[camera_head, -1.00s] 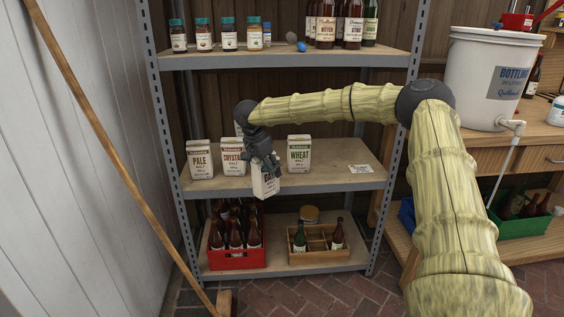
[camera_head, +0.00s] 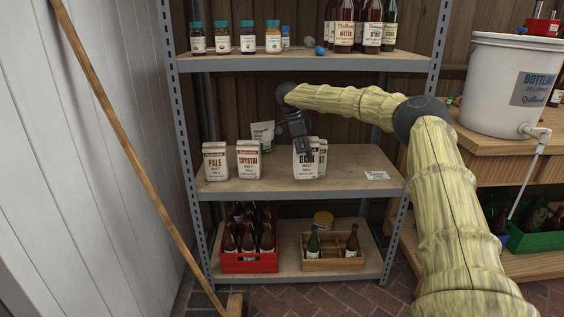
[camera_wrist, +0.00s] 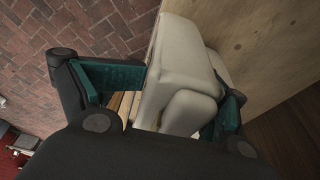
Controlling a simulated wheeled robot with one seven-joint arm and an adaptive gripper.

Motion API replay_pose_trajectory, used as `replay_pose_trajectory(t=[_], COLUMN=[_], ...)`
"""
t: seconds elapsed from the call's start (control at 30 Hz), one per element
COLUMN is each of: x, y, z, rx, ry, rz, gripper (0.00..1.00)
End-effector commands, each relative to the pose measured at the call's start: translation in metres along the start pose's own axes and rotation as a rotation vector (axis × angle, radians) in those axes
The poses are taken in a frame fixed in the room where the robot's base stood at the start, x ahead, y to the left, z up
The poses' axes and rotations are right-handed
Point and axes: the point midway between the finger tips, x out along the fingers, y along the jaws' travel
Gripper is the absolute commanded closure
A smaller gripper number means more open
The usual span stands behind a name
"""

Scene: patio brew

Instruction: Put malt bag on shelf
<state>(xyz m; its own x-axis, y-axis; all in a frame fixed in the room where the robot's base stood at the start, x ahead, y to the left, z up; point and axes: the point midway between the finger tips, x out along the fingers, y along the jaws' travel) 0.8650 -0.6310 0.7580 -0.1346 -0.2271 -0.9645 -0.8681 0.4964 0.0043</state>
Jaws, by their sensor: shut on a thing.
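My gripper (camera_head: 303,148) points down at the middle shelf (camera_head: 345,172) and is shut on the white malt bag labelled DARK (camera_head: 306,166). The bag is upright at the front middle of this shelf, hiding most of the wheat bag (camera_head: 323,158) behind it. I cannot tell whether its base touches the board. In the wrist view, pale bag surfaces (camera_wrist: 182,60) lie between the teal finger pads, with the shelf board beyond. The pale malt bag (camera_head: 216,164) and crystal malt bag (camera_head: 249,162) stand to the left.
A white and green pouch (camera_head: 262,134) stands at the back of the middle shelf. A paper label (camera_head: 377,176) lies at the front right, with clear board around it. Jars and bottles fill the upper shelf; a red crate (camera_head: 250,263) and wooden crate (camera_head: 332,265) stand below.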

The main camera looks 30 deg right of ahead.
Motion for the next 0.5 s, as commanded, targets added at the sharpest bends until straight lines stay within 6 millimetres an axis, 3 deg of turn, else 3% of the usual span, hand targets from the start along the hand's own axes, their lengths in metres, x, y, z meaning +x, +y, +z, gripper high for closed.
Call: replay_pose_trajectory(t=[0.5], x=[-0.009], y=[-0.036], z=[0.070], rx=[-0.001], ry=[-0.003], rz=[-0.001], gripper=[0.81])
